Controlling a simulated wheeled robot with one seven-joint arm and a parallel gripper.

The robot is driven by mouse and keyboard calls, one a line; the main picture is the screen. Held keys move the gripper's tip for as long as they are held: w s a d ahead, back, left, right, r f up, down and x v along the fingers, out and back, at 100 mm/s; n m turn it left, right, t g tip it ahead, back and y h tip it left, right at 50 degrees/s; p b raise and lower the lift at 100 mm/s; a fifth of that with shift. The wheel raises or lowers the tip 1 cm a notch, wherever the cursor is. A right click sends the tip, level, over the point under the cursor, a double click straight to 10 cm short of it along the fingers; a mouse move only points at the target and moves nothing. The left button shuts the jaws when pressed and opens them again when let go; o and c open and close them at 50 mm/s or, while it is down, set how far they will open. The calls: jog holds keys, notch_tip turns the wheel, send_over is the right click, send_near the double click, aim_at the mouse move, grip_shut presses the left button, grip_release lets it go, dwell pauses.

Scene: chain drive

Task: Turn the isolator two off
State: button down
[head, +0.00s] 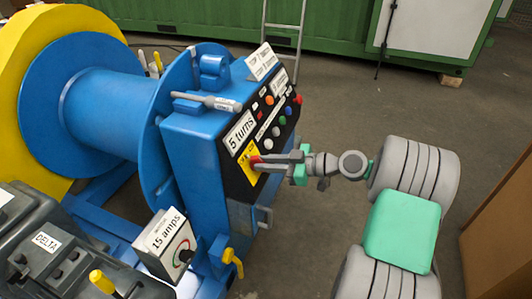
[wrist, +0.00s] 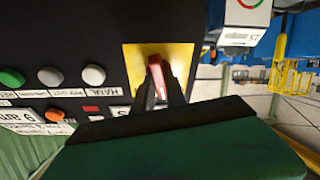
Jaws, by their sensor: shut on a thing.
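The isolator is a red handle on a yellow plate (head: 246,166) at the lower part of the black panel of the blue winch cabinet. In the wrist view the red handle (wrist: 155,66) stands out from the yellow plate (wrist: 135,62). My gripper (head: 259,163) reaches in from the right and its fingertips are at the handle. In the wrist view my gripper (wrist: 160,82) is shut on the red handle, one finger on each side. The lower part of the handle and any lettering on the plate are hidden by the fingers.
Coloured buttons (head: 277,131) sit above the plate on the panel; white and green buttons also show in the wrist view (wrist: 50,76). A "15 amps" box (head: 168,247) and a yellow lever (head: 233,262) stand below. The floor behind my arm is clear.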

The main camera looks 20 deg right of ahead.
jog(key=n+p, duration=0.2)
jog(key=n, duration=0.1)
jog(key=shift+s+r+g+p, duration=0.1)
jog(key=shift+r+g+p, duration=0.05)
jog(key=shift+g+p, duration=0.15)
jog(key=shift+f+n+g+p, duration=0.15)
jog(key=shift+n+g+p, duration=0.15)
jog(key=shift+n, duration=0.7)
jog(key=shift+f+n+g+p, duration=0.1)
jog(key=shift+n+g+p, duration=0.2)
jog(key=shift+n, duration=0.7)
jog(key=c, duration=1.4)
grip_release()
jog(key=shift+o, duration=0.2)
jog(key=shift+r, duration=0.1)
